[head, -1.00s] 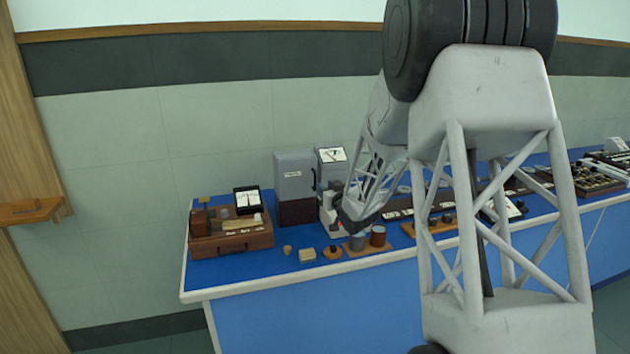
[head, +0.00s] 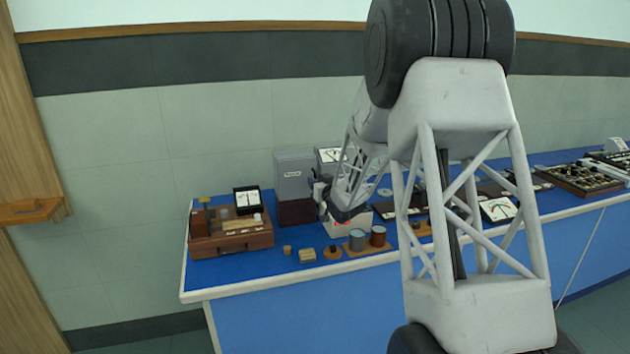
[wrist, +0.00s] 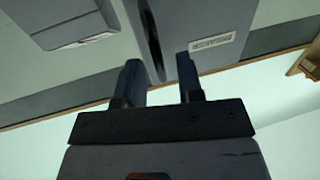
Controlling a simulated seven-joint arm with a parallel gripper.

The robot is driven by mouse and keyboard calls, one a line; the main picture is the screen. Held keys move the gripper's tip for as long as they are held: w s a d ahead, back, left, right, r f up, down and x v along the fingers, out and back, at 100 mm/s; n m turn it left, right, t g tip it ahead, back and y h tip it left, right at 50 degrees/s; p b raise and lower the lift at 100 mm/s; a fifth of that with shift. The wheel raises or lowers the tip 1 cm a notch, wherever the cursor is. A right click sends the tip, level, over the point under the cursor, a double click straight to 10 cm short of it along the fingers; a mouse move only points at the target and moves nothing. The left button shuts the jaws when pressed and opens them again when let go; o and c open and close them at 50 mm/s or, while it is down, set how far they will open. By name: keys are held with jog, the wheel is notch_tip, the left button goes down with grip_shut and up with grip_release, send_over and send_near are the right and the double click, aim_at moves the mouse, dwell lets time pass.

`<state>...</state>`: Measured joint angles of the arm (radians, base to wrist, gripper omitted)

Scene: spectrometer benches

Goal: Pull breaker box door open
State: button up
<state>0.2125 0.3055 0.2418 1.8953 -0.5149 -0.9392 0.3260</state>
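The grey breaker box (head: 293,175) stands on a dark brown base at the back of the blue bench, left of my arm. Its front looks shut in the head view. In the wrist view its grey face with a white label (wrist: 212,42) is at the top right. A dark curved handle (wrist: 151,40) runs along the face's edge. My gripper (wrist: 159,62) is open, its two fingers apart with the handle's near end showing between them. I cannot tell if they touch it. In the head view my gripper (head: 320,193) is at the box's right edge, partly hidden by my arm.
A grey meter box (head: 330,157) stands close to the right of the breaker box. A wooden case with a meter (head: 230,240) is to the left. Cylinders (head: 357,240) and small parts line the bench front. Bare blue bench lies front left.

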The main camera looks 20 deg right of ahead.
jog(key=shift+w+a, duration=0.15)
jog(key=shift+w, duration=0.75)
jog(key=shift+c, duration=0.3)
grip_shut()
